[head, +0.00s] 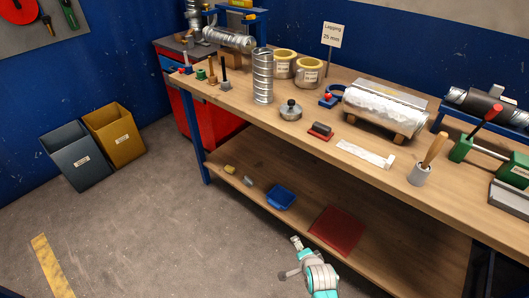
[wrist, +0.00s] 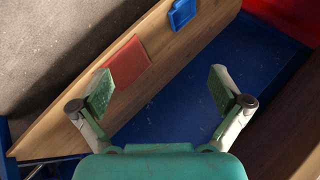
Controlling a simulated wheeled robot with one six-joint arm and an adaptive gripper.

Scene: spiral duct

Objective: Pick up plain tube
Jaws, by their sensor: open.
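A bare silver spiral tube (head: 262,76) stands upright on the workbench in the head view, left of the tape rolls. It looks like the plain tube. My gripper (head: 289,258) is low in front of the bench, well below and away from the upright tube. In the wrist view my gripper (wrist: 161,84) has its two fingers wide apart with nothing between them. No tube shows in the wrist view.
The workbench (head: 225,99) has a lower shelf with a red mat (head: 337,231) and a blue tray (head: 281,197). Two tape rolls (head: 308,72) and a round grey weight (head: 291,110) stand near the upright tube. Two bins (head: 75,157) stand at left. The floor before the bench is clear.

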